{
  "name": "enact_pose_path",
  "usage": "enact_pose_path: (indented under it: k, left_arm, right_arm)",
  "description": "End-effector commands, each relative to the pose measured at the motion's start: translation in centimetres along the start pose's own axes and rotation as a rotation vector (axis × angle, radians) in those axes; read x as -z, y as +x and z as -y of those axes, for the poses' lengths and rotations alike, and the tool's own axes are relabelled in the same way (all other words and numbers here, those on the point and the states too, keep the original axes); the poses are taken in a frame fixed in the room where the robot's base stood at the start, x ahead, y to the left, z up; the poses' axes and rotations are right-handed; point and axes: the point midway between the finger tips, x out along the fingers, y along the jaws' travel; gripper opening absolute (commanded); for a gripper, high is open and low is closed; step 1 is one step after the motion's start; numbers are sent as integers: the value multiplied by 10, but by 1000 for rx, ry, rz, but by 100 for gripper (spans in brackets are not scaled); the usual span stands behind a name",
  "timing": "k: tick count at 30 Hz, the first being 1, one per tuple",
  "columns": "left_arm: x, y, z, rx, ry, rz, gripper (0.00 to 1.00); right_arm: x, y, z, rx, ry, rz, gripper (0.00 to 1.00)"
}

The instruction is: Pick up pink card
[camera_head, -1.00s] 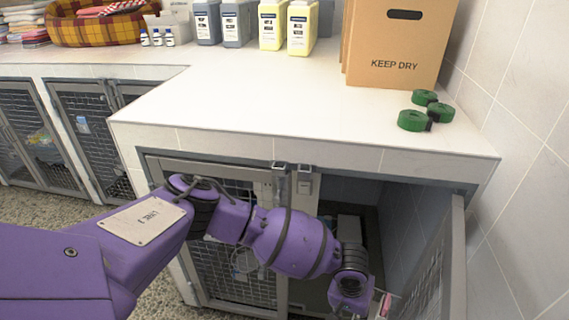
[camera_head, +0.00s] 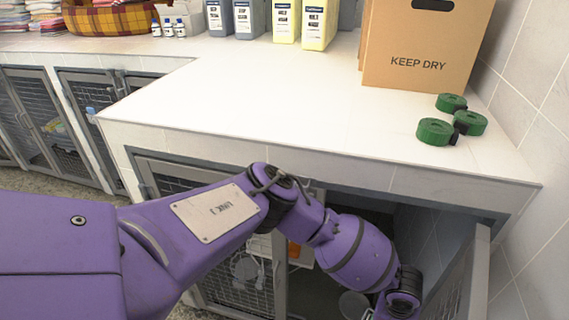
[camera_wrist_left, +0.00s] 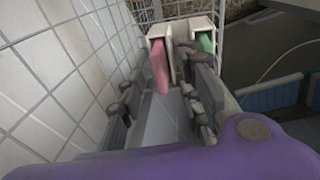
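In the left wrist view, the pink card (camera_wrist_left: 160,66) stands upright in a small white holder (camera_wrist_left: 157,32), beside a green card (camera_wrist_left: 206,42). My left gripper (camera_wrist_left: 160,78) is open, with one finger on each side of the view and the pink card showing between them, near the tips. I cannot tell whether either finger touches the card. In the head view my left arm reaches down to the open kennel at the right; its gripper and the cards are not visible there. My right gripper is in neither view.
The open kennel door (camera_head: 463,279) stands right of my left wrist. The white counter (camera_head: 270,110) overhangs the kennel. On it are green rolls (camera_head: 435,131), a cardboard box (camera_head: 418,50) and bottles (camera_head: 318,24). A tiled wall (camera_wrist_left: 60,75) lies close left of the fingers in the wrist view.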

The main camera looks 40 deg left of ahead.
Motion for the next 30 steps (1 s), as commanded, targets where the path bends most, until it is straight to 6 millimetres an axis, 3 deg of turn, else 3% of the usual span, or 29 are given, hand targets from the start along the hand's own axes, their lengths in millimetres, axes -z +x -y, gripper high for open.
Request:
enact_pose_path:
  k: [9,17,30]
  left_arm:
    - [2,6,-1,-2,2,-3,32]
    - [1,6,-1,-1,2,-2,0]
    - [0,6,-1,-1,1,-1,0]
  right_arm:
    - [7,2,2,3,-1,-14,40]
    - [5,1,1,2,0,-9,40]
    - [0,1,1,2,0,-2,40]
